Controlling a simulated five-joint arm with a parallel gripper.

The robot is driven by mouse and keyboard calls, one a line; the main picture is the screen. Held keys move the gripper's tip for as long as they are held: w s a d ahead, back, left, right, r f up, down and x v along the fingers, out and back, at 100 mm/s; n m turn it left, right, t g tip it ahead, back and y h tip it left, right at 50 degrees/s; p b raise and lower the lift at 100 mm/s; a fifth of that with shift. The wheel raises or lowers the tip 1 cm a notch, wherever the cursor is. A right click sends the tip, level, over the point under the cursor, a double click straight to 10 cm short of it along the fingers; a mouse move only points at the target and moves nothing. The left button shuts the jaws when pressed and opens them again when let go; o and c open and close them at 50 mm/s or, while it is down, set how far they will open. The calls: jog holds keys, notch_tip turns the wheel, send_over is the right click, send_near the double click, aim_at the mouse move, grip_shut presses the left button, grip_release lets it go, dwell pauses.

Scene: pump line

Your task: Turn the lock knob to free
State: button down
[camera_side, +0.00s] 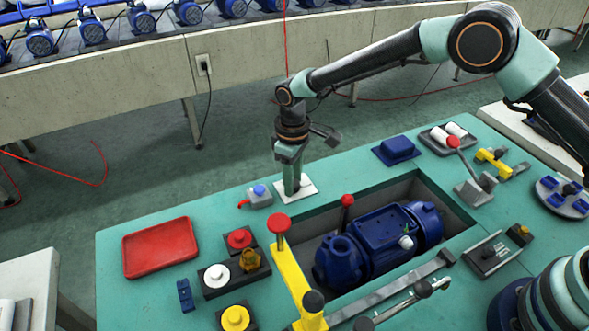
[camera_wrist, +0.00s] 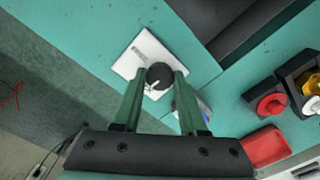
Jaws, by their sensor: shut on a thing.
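The lock knob (camera_wrist: 160,73) is a dark round knob on a white square plate (camera_wrist: 127,66) in the wrist view. A short white mark shows on the knob's near side, pointing down and left. My gripper (camera_wrist: 160,80) has its two green fingers on either side of the knob, shut on it. In the side view, my gripper (camera_side: 291,184) points straight down onto the white plate (camera_side: 307,188) at the table's back edge. There the fingers hide the knob.
A small grey block with a blue knob (camera_side: 259,191) stands close left of the plate. A recessed well with a blue pump (camera_side: 380,233) and a red-topped yellow post (camera_side: 287,265) lie in front. A red tray (camera_side: 160,247) is at the left.

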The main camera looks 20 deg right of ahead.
jog(key=m, duration=0.8)
jog(key=shift+m, duration=0.4)
jog(key=m, duration=0.4)
jog(key=shift+m, duration=1.9)
jog(key=shift+c, duration=2.3)
grip_release()
notch_tip(320, 180, up, 12)
